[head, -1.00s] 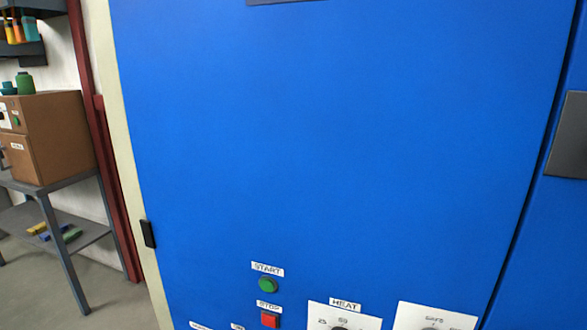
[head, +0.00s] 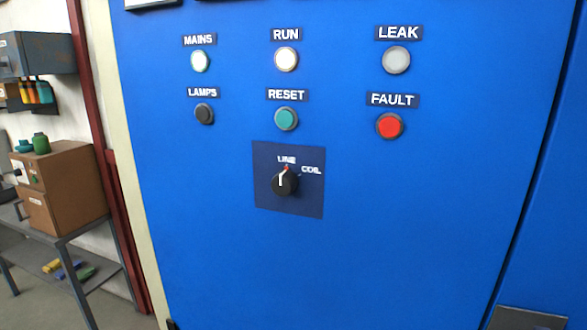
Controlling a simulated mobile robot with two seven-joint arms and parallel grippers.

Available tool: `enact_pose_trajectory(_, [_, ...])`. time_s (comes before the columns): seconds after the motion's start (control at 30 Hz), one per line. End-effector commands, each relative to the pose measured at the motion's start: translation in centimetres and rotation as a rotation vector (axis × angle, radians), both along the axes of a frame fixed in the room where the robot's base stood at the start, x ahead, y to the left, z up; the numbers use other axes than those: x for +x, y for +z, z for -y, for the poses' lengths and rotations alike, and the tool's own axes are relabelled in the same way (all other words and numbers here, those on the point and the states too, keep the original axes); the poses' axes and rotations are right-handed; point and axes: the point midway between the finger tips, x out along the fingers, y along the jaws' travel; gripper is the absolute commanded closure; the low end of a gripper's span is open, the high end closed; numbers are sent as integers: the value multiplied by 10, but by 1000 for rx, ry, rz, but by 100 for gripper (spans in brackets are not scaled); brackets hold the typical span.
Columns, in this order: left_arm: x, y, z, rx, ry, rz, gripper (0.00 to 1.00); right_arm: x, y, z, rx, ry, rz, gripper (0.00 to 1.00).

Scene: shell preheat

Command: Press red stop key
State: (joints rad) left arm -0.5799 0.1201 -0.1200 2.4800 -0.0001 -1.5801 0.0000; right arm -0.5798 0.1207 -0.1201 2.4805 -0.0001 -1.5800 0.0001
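The red stop key is not in view now. The head view shows the upper part of the blue cabinet (head: 420,230). A red round light labelled FAULT (head: 389,125) sits at the right of the panel. A green RESET button (head: 286,118) is in the middle. A rotary knob (head: 285,182) marked LINE and COIL is below it, its white pointer near LINE. MAINS (head: 200,61) and RUN (head: 286,60) look pale and bright, and LEAK (head: 396,60) is grey. Neither of my grippers is in view.
A black LAMPS button (head: 204,113) is at the panel's left. A grey metal table (head: 85,240) with a brown box (head: 70,185) stands to the left of the cabinet. A grey plate (head: 530,318) shows at the lower right.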

Motion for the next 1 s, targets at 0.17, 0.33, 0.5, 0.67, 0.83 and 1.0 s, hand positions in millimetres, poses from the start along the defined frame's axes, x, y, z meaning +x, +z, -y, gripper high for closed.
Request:
enact_pose_trajectory(0.17, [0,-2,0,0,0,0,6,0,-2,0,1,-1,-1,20])
enact_pose_trajectory(0.33, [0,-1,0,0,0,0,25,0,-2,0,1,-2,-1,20])
enact_pose_trajectory(0.5, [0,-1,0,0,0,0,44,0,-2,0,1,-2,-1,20])
enact_pose_trajectory(0.67, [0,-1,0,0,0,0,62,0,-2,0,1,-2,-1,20])
enact_pose_trajectory(0.83, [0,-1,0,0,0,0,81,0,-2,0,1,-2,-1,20])
enact_pose_trajectory(1.0, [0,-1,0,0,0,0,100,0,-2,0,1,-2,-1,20])
